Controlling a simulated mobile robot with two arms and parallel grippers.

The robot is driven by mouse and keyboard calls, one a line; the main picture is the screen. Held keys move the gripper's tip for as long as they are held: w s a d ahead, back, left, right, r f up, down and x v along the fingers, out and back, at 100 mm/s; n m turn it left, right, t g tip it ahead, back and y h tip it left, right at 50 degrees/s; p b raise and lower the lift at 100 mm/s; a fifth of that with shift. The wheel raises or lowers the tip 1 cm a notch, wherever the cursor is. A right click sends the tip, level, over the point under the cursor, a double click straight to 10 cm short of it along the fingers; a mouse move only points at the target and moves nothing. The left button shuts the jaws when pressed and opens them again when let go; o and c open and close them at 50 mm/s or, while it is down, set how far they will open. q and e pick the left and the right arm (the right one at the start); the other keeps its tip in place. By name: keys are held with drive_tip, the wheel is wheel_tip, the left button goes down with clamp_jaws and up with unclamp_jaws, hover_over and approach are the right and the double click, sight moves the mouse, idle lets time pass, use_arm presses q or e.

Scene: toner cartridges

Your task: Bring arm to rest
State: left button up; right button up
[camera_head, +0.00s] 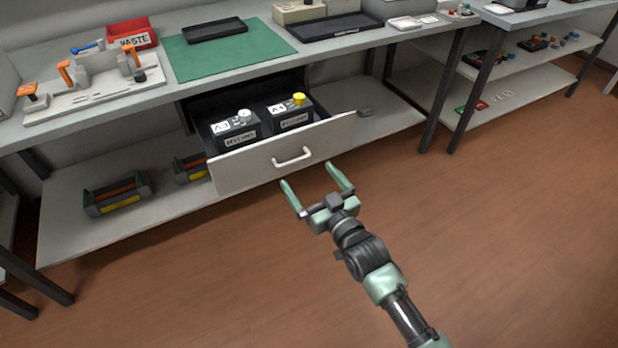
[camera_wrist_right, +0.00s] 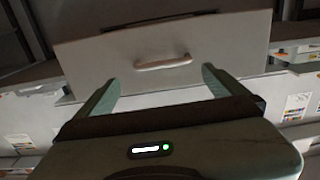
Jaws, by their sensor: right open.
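My right gripper (camera_head: 317,190) is open and empty in the head view, in front of the pulled-out drawer (camera_head: 240,178) and apart from its handle (camera_head: 292,157). In the right wrist view my right gripper (camera_wrist_right: 160,90) shows its two fingers spread, with the drawer handle (camera_wrist_right: 163,62) beyond and between them. My left gripper is not in view.
The bench top carries a green mat (camera_head: 205,62), a red waste bin (camera_head: 131,36), a fixture with orange clamps (camera_head: 95,85) and black trays (camera_head: 335,27). Toolboxes (camera_head: 117,194) stand on the lower shelf (camera_head: 75,225). The brown floor (camera_head: 500,230) at right is clear.

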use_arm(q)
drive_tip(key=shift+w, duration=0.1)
use_arm(e)
drive_tip(key=shift+w+f, duration=0.15)
drive_tip(key=shift+w, duration=0.05)
